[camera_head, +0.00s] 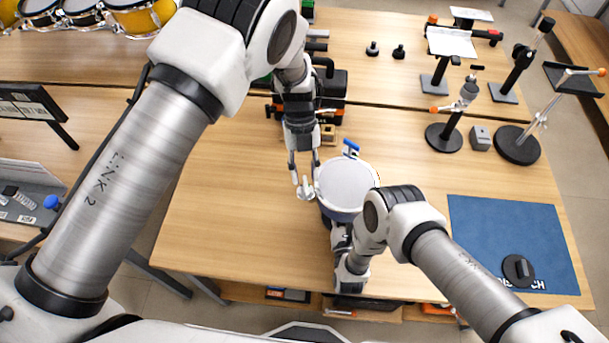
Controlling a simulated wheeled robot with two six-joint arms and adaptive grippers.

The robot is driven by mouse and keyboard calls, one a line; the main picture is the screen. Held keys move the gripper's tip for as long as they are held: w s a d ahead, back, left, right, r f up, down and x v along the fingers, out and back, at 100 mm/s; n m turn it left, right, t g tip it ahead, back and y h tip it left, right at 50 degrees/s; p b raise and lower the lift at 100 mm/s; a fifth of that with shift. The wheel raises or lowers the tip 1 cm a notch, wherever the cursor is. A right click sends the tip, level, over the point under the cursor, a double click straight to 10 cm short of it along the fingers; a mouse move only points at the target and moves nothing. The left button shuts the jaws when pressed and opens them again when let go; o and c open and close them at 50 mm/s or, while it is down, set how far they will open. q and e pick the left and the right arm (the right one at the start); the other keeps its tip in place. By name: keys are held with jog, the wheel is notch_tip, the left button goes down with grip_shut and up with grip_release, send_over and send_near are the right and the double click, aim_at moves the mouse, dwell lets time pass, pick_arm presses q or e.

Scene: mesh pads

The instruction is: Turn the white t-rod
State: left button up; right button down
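A small drum (346,182) with a pale grey mesh top and a dark blue shell stands near the front of the wooden table. A white t-rod (306,191) shows at the drum's left edge. A blue t-rod (351,147) stands at its far edge. My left gripper (305,174) points down at the white t-rod. Its two fingers are apart, with the t-rod just below and between their tips; contact is not clear. My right gripper (340,236) is at the drum's near side, partly hidden by the drum and its own arm, so its fingers cannot be made out.
A blue mat (515,236) with a black round object (518,270) lies to the right. Stands with round black bases (517,145) and a small grey block (479,138) are at the back right. Dark equipment stands behind my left gripper. The table left of the drum is clear.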

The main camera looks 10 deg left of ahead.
pick_arm(q)
jog(key=v, duration=1)
jog(key=o, duration=0.7)
jog(key=shift+a, duration=0.1)
jog(key=shift+o, duration=0.6)
jog(key=s+d+h, duration=0.1)
jog(key=s+d+r+g+h, duration=0.1)
jog(key=s+d, duration=0.1)
jog(key=shift+r+g, duration=0.1)
jog(key=shift+g, duration=0.2)
jog(key=n+t+h, duration=1.1)
jog(key=n+h, duration=0.3)
jog(key=n, duration=0.4)
send_near(306, 184)
jog(key=x, duration=0.9)
jog(key=shift+w+d, duration=0.15)
jog(key=shift+d, duration=0.35)
jog(key=c, duration=1.2)
